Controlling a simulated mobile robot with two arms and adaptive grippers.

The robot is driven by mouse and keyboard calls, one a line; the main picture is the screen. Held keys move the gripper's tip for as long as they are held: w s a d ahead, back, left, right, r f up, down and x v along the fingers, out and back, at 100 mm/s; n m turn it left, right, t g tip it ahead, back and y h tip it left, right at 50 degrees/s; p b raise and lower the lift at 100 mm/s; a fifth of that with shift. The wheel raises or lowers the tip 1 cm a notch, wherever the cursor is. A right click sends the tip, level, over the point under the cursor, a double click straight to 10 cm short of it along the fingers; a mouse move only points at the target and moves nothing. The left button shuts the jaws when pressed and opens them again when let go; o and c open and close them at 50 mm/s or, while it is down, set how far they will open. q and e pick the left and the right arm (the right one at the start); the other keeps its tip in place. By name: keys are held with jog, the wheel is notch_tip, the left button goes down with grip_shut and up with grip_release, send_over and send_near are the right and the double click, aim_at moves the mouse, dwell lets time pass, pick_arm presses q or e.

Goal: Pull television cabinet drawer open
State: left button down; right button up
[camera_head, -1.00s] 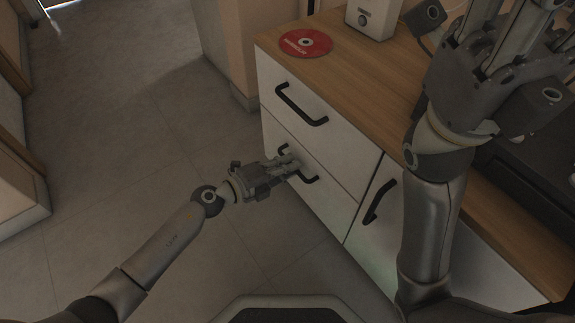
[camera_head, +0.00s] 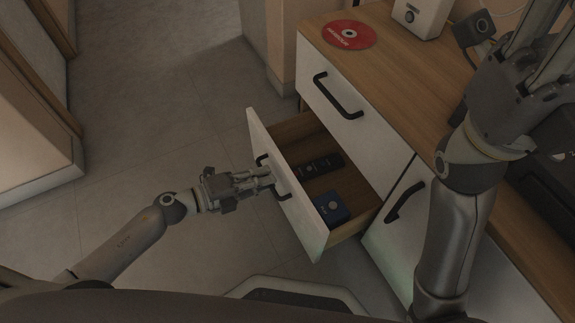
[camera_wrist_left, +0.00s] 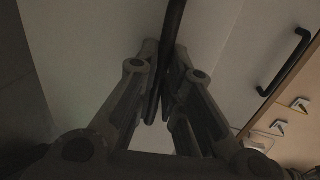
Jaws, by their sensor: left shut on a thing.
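The television cabinet has a wooden top (camera_head: 398,68) and white fronts. Its lower left drawer (camera_head: 288,211) stands open, pulled out toward the left. A black remote-like object (camera_head: 319,165) and a blue box (camera_head: 331,207) lie inside it. My left gripper (camera_head: 266,181) is shut on the drawer's black handle (camera_head: 284,194). The left wrist view shows the handle bar (camera_wrist_left: 172,40) between the fingers (camera_wrist_left: 163,85). My right gripper (camera_head: 540,60) is raised over the cabinet top at the right; its fingertips are cut off by the frame edge.
The upper drawer (camera_head: 340,90) and the door (camera_head: 400,210) with black handles are closed. A red disc (camera_head: 349,35) and a white device (camera_head: 420,18) sit on the top. Grey floor (camera_head: 170,110) is clear to the left.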

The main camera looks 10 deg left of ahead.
pick_arm(q)
jog(key=f+v, duration=0.1)
jog(key=v, duration=0.6)
jog(key=shift+s+a+f, duration=0.3)
jog(key=shift+s+a, duration=0.05)
jog(key=shift+a, duration=0.05)
jog(key=c, duration=1.5)
grip_release()
jog(key=v, duration=1.2)
jog(key=shift+w, duration=0.1)
